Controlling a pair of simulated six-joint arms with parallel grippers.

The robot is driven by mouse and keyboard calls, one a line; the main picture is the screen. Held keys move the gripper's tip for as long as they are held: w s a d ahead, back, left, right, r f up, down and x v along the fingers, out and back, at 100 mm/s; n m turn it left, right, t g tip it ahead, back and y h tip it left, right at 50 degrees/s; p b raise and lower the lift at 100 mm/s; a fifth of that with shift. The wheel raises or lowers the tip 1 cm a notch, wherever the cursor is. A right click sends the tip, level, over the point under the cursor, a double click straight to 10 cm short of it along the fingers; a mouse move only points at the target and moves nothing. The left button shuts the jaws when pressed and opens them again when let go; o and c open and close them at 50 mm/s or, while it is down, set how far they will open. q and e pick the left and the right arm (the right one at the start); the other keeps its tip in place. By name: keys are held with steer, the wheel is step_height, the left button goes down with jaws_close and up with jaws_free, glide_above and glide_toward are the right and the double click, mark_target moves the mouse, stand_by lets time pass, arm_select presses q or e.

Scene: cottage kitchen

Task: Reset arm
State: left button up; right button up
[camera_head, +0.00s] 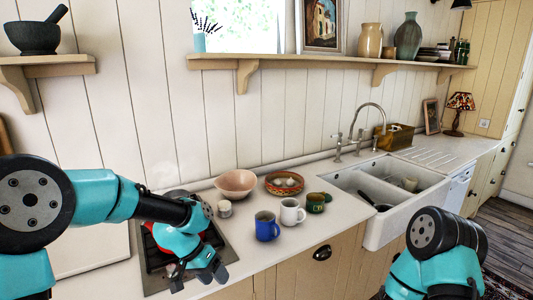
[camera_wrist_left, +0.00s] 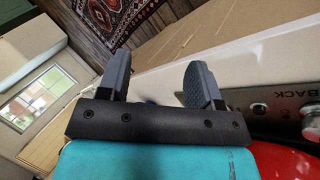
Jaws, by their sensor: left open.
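My left arm reaches in from the left over the hob. My left gripper (camera_head: 203,276) is open and empty near the hob's front edge. In the left wrist view its two dark fingers (camera_wrist_left: 160,78) stand apart with nothing between them. My right arm (camera_head: 440,245) is bent at the lower right, and its gripper is out of view.
A red object (camera_wrist_left: 292,158) on the hob (camera_head: 222,243) is partly hidden by my left arm. A blue mug (camera_head: 267,228), white mug (camera_head: 291,212), green-brown mug (camera_head: 315,203), pink bowl (camera_head: 236,183) and patterned bowl (camera_head: 284,184) stand on the counter, left of the sink (camera_head: 375,225).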

arm_select(q)
steer(key=s+d+f+n+g+y, duration=0.15)
steer(key=s+f, duration=0.35)
steer(key=f, duration=0.5)
steer(key=s+d+f+n+g+y, duration=0.1)
steer(key=s+f+n, duration=0.25)
steer(key=f, duration=0.75)
steer(key=s+a+f+n+t, duration=0.1)
steer(key=s+a+f+t, duration=0.3)
steer(key=s+a+f, duration=0.5)
steer(key=shift+s+a+f, duration=0.2)
steer(key=shift+s+a, duration=0.15)
steer(key=shift+a, duration=0.3)
